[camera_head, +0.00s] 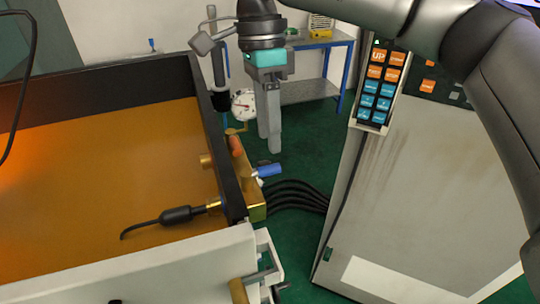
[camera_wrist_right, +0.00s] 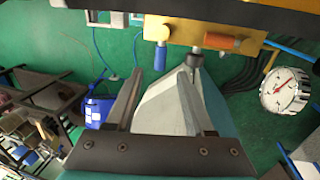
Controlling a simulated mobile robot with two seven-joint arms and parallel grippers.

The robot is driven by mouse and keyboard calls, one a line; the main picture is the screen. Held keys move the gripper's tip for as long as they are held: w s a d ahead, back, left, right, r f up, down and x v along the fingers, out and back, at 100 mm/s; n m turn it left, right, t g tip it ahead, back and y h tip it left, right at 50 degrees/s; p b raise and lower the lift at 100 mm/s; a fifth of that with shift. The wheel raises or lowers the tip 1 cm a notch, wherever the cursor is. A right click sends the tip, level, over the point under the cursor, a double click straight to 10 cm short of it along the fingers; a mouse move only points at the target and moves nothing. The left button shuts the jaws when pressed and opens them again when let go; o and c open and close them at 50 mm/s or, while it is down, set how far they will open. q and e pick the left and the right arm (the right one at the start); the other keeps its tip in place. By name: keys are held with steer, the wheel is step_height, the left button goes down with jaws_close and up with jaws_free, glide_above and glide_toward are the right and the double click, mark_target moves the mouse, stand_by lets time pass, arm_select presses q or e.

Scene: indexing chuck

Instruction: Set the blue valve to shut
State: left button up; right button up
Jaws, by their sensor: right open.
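The blue valve (camera_head: 268,170) has a blue handle that sticks out to the right, across the length of a brass block (camera_head: 250,197) on the tray's right side. In the right wrist view the blue handle (camera_wrist_right: 156,30) is at the top, left of an orange handle (camera_wrist_right: 222,43) that lies along the block. My right gripper (camera_head: 271,149) points down just above the blue handle in the head view. Its fingers (camera_wrist_right: 161,72) are apart with nothing between them, and the blue handle shows beyond the tips. My left gripper is not in view.
A dial gauge (camera_head: 243,104) stands behind the block, left of my right gripper. Black hoses (camera_head: 298,193) run right from the block to a grey cabinet with a button panel (camera_head: 378,85). A nozzle with a black grip (camera_head: 176,215) lies in the orange-lit tray (camera_head: 110,160).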

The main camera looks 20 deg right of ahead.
mark_target(271, 165)
steer(key=shift+s+f, duration=0.2)
steer(key=shift+f, duration=0.7)
steer(key=shift+s+f, duration=0.15)
steer(key=shift+f, duration=0.75)
steer(key=shift+s+f, duration=0.2)
steer(key=shift+f, duration=0.7)
jaws_close()
